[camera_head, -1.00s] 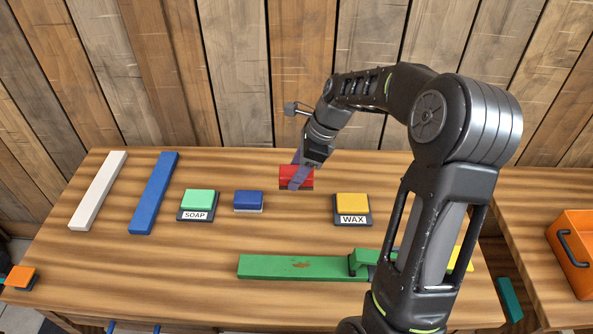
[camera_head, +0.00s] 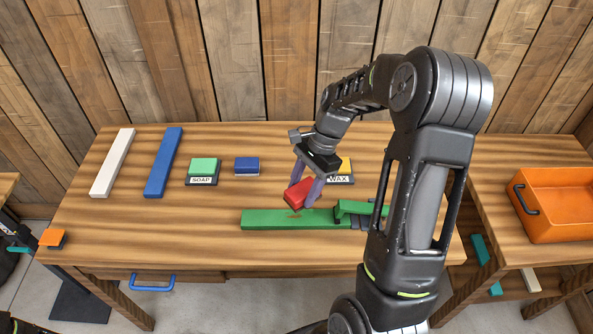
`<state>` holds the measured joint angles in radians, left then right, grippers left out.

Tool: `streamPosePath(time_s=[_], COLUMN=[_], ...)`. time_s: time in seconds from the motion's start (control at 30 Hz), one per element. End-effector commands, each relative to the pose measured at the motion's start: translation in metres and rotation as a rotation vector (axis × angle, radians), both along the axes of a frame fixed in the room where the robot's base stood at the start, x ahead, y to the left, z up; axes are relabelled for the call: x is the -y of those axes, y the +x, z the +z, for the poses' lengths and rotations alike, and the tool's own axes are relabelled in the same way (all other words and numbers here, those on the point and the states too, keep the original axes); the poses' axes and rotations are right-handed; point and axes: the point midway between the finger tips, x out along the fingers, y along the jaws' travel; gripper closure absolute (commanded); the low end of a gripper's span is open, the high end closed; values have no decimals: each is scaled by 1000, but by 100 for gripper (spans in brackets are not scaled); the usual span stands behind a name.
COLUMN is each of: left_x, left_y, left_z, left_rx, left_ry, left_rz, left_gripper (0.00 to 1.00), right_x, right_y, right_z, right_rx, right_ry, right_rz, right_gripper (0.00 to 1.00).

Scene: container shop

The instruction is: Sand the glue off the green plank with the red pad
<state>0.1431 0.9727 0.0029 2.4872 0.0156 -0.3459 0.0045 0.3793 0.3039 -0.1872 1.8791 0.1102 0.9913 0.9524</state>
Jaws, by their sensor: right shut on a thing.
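The green plank (camera_head: 270,219) lies flat along the front part of the bench, with a brown glue patch on its top, partly hidden under the pad. A green clamp-like block (camera_head: 350,208) sits at its right end, partly behind my arm. My right gripper (camera_head: 304,192) is shut on the red pad (camera_head: 298,191). The pad is tilted and held just above the glue patch; I cannot tell whether its lower edge touches the plank. My left gripper is not in view.
A white plank (camera_head: 112,163), a blue plank (camera_head: 163,162), a green block on the SOAP tray (camera_head: 203,181), a blue pad (camera_head: 246,166) and the WAX tray (camera_head: 341,180) stand behind. An orange pad (camera_head: 53,238) is at the left corner. An orange crate (camera_head: 560,222) stands right.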

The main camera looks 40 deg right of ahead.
Motion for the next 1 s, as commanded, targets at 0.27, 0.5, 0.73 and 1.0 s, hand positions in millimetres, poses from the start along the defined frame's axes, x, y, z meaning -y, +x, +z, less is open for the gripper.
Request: streamPosePath(time_s=[0.27,0.5,0.73,1.0], left_x=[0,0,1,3], left_y=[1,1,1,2], left_z=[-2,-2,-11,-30], left_rx=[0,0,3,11], left_ry=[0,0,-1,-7], left_rz=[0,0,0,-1], left_gripper=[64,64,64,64], right_x=[-1,-1,-2,-5], right_y=[-4,-4,-4,-4], right_z=[-1,-1,-12,-37], right_rx=[2,2,2,2], right_ry=[-1,-1,-1,-2], right_rz=[169,167,165,162], right_gripper=[83,83,83,83])
